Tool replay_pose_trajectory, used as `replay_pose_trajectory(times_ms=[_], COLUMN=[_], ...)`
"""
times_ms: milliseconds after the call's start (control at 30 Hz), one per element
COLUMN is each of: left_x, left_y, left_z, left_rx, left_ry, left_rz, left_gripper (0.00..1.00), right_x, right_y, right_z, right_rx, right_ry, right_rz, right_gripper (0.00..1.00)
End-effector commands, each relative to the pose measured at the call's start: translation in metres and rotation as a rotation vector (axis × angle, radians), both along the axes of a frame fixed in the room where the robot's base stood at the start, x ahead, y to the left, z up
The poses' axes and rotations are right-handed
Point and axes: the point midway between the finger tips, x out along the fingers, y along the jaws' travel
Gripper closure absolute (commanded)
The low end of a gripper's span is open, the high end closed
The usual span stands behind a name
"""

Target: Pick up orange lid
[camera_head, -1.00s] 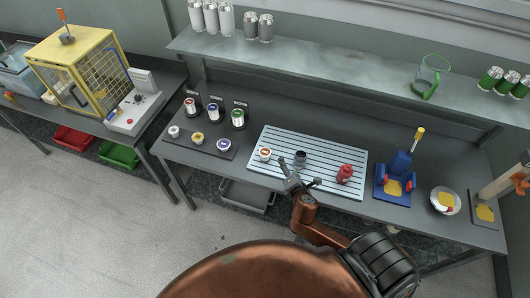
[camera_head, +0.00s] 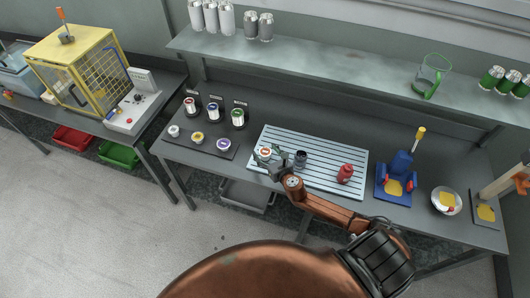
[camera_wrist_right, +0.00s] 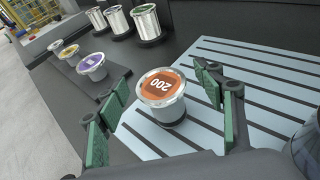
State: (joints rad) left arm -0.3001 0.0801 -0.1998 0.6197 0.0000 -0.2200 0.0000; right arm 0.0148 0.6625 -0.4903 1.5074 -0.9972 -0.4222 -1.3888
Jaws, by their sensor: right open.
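The orange lid (camera_wrist_right: 159,86) has "200" on its top and a silvery rim. It sits on a pale slatted board (camera_head: 330,182); in the wrist view it appears on a short grey support, and I cannot tell whether the two are one piece. It also shows in the head view (camera_head: 265,152). My right gripper (camera_wrist_right: 166,112) is open, with its green-padded fingers on either side of the lid and visible gaps to it. In the head view the right gripper (camera_head: 267,160) is at the board's left end. My left gripper is not in view.
A dark can (camera_head: 300,158) and a red bottle (camera_head: 345,173) stand on the board, right of my gripper. A shelf (camera_head: 320,66) runs above the back.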

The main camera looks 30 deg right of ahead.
Motion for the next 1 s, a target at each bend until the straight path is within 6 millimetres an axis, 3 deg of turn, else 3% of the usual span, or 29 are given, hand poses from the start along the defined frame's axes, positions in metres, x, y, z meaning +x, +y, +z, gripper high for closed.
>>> replay_pose_trajectory(times_ms=[267, 700, 1000], left_x=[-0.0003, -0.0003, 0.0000], left_y=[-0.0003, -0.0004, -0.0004], left_z=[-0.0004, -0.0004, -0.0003], left_rx=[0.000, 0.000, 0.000], left_ry=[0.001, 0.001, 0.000], left_rz=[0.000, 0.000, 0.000], left_gripper=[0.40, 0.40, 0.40], right_x=[0.0037, 0.0036, 0.0035], right_y=[-0.0005, -0.0004, -0.0005], right_z=[-0.0013, -0.0012, -0.0009], right_rx=[0.001, 0.002, 0.002], right_ry=[0.000, 0.000, 0.000], right_rz=[-0.001, -0.002, -0.002], right_gripper=[0.38, 0.67, 0.68])
